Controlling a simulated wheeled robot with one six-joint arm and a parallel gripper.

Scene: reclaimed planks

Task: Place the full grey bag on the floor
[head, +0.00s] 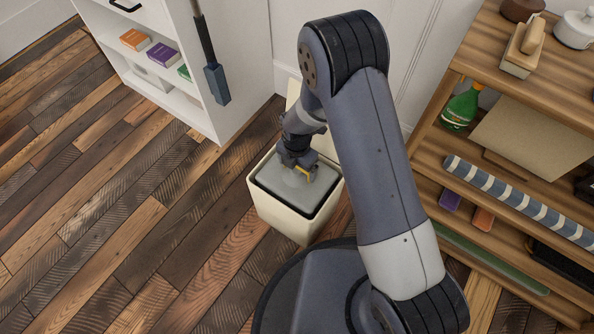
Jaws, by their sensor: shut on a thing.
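The full grey bag (283,190) sits inside a cream bin (282,219), with its flat grey top showing near the rim. My gripper (308,175) is over the bin, shut on the top of the bag. The bag's lower part is hidden by the bin walls. The plank floor (125,205) is in view to the left of the bin.
A white shelf unit (205,110) with small boxes stands at the upper left. A wooden shelf (440,145) with a green bottle (461,108) and a striped roll (520,200) stands at the right. The floor at the left is clear.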

